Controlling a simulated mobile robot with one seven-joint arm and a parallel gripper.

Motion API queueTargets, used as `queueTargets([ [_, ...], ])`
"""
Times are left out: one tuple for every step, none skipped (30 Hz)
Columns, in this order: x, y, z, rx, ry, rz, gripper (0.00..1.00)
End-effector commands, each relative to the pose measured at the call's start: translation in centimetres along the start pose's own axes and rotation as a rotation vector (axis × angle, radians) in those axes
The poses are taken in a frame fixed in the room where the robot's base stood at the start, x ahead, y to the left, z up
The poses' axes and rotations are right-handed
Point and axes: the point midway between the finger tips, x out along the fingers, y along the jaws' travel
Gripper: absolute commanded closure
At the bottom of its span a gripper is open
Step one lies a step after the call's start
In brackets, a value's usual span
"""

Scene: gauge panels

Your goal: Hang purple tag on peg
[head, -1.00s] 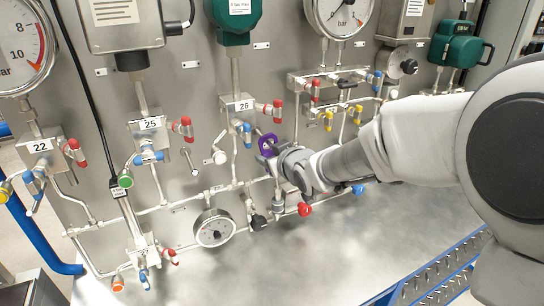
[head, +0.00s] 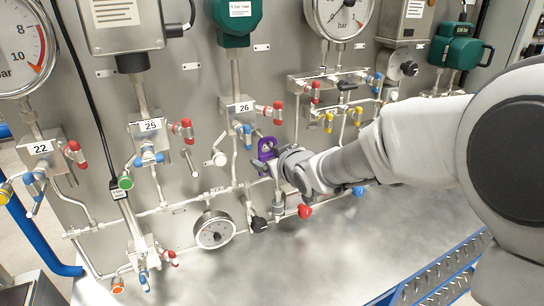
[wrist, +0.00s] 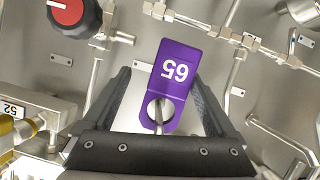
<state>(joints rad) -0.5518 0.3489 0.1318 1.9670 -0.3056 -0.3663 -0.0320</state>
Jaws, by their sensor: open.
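My gripper (wrist: 164,80) is open, with one dark finger on each side of the tag and gaps between. In the head view the purple tag (head: 266,148) is at the tip of my gripper (head: 267,167), in front of the panel below label 26. The peg is mostly hidden there.
Pipes and valves surround the tag. A red handle (head: 276,113) is just above it, a black knob (head: 259,224) and red knob (head: 304,211) below. A pressure gauge (head: 214,230) is at lower left. The steel surface in front (head: 300,265) is clear.

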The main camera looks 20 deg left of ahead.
Motion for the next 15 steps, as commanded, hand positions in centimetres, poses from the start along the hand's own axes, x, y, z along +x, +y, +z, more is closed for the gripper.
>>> queueTargets([
  [-0.1, 0.0, 0.0, 0.000, 0.000, 0.000, 0.09],
  [-0.1, 0.0, 0.0, 0.000, 0.000, 0.000, 0.09],
  [-0.3, 0.0, 0.0, 0.000, 0.000, 0.000, 0.09],
  [-0.4, 0.0, 0.0, 0.000, 0.001, 0.000, 0.09],
  [-0.7, 0.1, -0.1, 0.000, 0.001, 0.001, 0.09],
  [-1.1, 0.1, -0.1, 0.000, 0.002, 0.001, 0.09],
  [-1.4, 0.1, 0.0, 0.000, 0.001, 0.001, 0.09],
  [-1.8, 0.1, 0.0, 0.000, 0.002, 0.002, 0.09],
  [-2.4, 0.1, -0.1, 0.000, 0.002, 0.002, 0.09],
  [-2.9, 0.1, 0.0, -0.001, 0.002, 0.002, 0.09],
  [-3.4, 0.1, -0.1, -0.001, 0.003, 0.003, 0.09],
  [-4.2, 0.2, -0.1, 0.000, 0.002, 0.003, 0.09],
  [-4.7, 0.1, -0.1, -0.001, 0.003, 0.003, 0.09],
  [-5.2, 0.1, -0.1, -0.001, 0.002, 0.002, 0.09],
  [-5.9, 0.1, -0.1, -0.001, 0.002, 0.003, 0.09],
])
